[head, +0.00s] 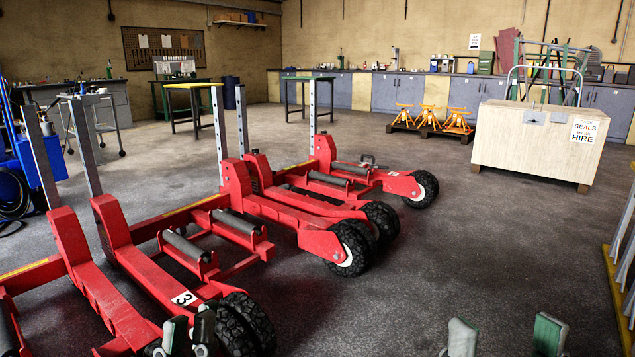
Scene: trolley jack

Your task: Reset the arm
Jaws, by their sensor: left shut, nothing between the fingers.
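Red trolley jacks stand in a row on the grey floor. The nearest jack (150,272) carries a "3" plate and has black wheels at its front end. A second jack (285,213) and a third jack (350,178) stand farther back, with upright grey posts behind them. My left gripper (189,337) is at the bottom edge, in front of the nearest jack's wheels. Its fingertips are close together and hold nothing. My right gripper (506,338) is at the bottom right, its two fingertips well apart over bare floor. The arms behind both grippers are out of frame.
A wooden crate (535,145) stands at the right back. Orange stands (431,120) sit on a pallet left of it. A yellow-edged rack (620,290) borders the right side. The floor between jacks and crate is clear. Workbenches line the walls.

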